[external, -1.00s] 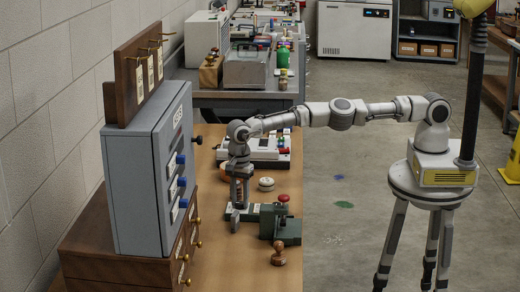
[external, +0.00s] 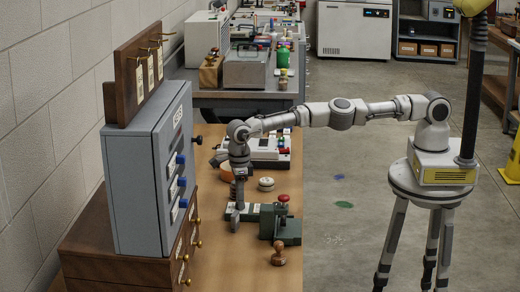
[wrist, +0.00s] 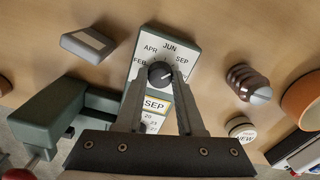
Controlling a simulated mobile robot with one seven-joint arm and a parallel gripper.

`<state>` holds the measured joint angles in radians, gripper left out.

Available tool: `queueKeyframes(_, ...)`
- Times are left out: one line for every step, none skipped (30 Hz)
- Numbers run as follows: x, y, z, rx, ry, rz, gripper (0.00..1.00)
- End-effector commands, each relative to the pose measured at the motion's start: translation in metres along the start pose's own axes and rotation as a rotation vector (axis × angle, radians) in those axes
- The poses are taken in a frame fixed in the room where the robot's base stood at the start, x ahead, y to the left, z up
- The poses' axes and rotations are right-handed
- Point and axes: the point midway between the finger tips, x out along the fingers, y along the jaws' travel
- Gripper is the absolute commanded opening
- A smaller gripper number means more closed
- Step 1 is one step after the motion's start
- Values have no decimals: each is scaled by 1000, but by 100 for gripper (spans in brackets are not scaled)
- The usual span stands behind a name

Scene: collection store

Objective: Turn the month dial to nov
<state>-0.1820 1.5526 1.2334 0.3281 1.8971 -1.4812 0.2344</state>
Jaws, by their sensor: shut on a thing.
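The month dial (wrist: 160,73) is a black round knob with a white mark, on a white plate (wrist: 185,52) with a green edge. FEB, APR, JUN and SEP can be read around it; other month labels are hidden behind my fingers. A yellow-framed label (wrist: 155,104) below the knob reads SEP. The white mark lies on the knob's right side; its exact direction is hard to tell. My gripper (wrist: 162,78) has its fingers on both sides of the knob and is shut on it. In the external view my gripper (external: 235,222) points down at the plate.
A green device with a red knob (external: 283,198) stands right beside the plate. A wooden stamp (external: 278,257) is in front. A white round piece (external: 266,184) and an orange ring (wrist: 303,98) lie nearby. The grey cabinet (external: 150,180) stands to the left.

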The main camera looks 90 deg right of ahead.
Motion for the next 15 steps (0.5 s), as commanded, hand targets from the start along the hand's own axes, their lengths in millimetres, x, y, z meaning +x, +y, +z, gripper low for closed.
queueKeyframes(0, 0, 0, 44, 1, -1, 0)
queueKeyframes(0, 0, 0, 72, 1, -1, 0)
queueKeyframes(0, 0, 0, 110, 0, -1, 0)
queueKeyframes(0, -1, 0, 138, 0, -1, 0)
queueKeyframes(0, -1, 0, 166, 0, -1, 0)
queueKeyframes(0, -1, 0, 203, 0, -1, 0)
queueKeyframes(0, -1, 0, 230, 0, -1, 0)
queueKeyframes(0, -1, 0, 257, 0, -1, 0)
queueKeyframes(0, -1, 0, 291, 0, -1, 0)
queueKeyframes(0, -1, 0, 316, 0, -1, 0)
queueKeyframes(0, -1, 0, 340, 0, -1, 0)
queueKeyframes(0, -1, 0, 371, 0, -1, 0)
queueKeyframes(0, -1, 0, 394, 0, -1, 0)
queueKeyframes(0, -1, 0, 416, 0, -1, 0)
queueKeyframes(0, 0, 0, 443, 0, -1, 0)
